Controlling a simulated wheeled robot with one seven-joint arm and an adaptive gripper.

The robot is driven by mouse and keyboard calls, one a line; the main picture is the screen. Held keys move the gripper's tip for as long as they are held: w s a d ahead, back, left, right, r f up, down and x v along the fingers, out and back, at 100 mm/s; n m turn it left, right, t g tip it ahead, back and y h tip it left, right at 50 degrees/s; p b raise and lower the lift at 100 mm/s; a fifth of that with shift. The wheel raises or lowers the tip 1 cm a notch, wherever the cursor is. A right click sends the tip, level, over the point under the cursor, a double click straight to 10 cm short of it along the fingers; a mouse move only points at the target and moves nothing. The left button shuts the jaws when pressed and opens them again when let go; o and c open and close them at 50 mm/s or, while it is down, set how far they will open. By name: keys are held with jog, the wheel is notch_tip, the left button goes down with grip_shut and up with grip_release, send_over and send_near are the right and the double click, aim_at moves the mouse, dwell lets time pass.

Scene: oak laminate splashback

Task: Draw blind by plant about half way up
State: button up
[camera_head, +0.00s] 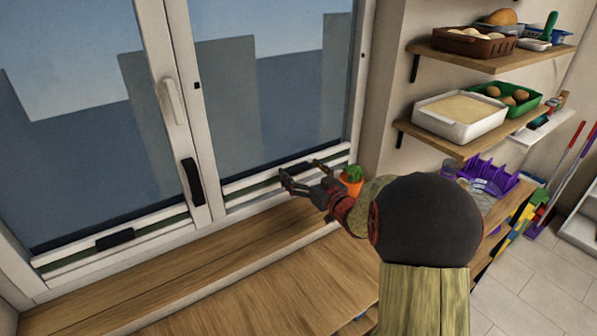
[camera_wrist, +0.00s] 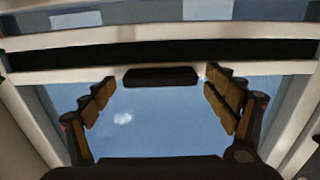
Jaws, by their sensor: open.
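The plant (camera_head: 352,174) is a small green plant in an orange pot at the right end of the sill. The blind by it is at the bottom of the right window; its pale rail (camera_head: 240,191) has a dark handle (camera_head: 297,167). My gripper (camera_head: 302,172) is open at this handle. In the wrist view, the black handle (camera_wrist: 160,77) lies centred between the fingertips of my gripper (camera_wrist: 160,88), with gaps on both sides. I cannot tell the depth between fingertips and handle. My arm hides part of the sill.
A second blind rail with a dark handle (camera_head: 115,239) is at the bottom of the left window. Window handles (camera_head: 192,180) stand on the middle frame. Shelves (camera_head: 490,60) with trays of food are on the right wall. The wooden counter (camera_head: 270,290) is clear in front.

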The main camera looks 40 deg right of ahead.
jog(key=shift+w, duration=0.55)
jog(key=shift+s+r, duration=0.1)
jog(key=shift+r, duration=0.1)
jog(key=c, duration=1.6)
jog(key=shift+r, duration=0.15)
jog(key=shift+c, duration=0.5)
